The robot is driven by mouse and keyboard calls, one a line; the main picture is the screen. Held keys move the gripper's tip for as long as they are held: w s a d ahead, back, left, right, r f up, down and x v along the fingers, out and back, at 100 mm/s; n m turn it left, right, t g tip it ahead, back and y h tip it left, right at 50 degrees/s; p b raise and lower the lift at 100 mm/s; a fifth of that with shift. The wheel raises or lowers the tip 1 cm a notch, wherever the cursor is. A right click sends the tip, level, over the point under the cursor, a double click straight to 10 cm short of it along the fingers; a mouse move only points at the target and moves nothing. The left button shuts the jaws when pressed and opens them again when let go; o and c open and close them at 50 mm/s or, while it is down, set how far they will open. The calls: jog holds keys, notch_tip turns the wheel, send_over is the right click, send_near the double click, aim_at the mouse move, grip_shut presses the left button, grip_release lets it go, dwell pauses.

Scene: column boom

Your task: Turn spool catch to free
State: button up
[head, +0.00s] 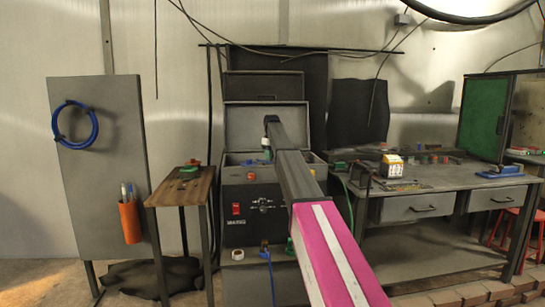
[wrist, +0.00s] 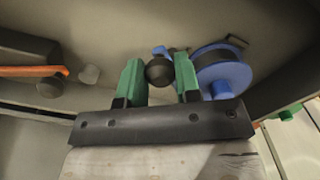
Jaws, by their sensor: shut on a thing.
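My gripper (wrist: 158,74) has green fingers, shut on a dark round knob (wrist: 158,71) between them in the wrist view. The knob looks like the spool catch; its lever and position are largely hidden. A blue-flanged spool with dark winding (wrist: 222,74) sits just right of the right finger. In the head view my arm reaches into the open-lidded box of a black machine (head: 238,204). My gripper shows there only as a small green part (head: 267,154) below the arm's end; the spool and knob are hidden.
In the wrist view an orange bar (wrist: 35,71), a dark knob (wrist: 49,87) and a pale cylinder (wrist: 89,74) lie to the left. Box walls are close around. A wooden side table (head: 178,192) and a workbench (head: 440,179) flank the machine.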

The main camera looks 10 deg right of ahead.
jog(key=m, duration=0.1)
jog(key=s+a+m, duration=0.1)
jog(key=m, duration=0.1)
jog(key=shift+a+m, duration=0.15)
jog(key=shift+m, duration=0.15)
jog(key=shift+s+a+m, duration=0.1)
jog(key=shift+a+m, duration=0.25)
jog(key=shift+m, duration=0.55)
jog(key=shift+s+a+m, duration=0.1)
jog(key=shift+a+m, duration=0.25)
jog(key=shift+m, duration=0.55)
jog(key=o, duration=0.9)
jog(key=shift+r, duration=0.15)
notch_tip(320, 180, up, 11)
jog(key=shift+f, duration=0.2)
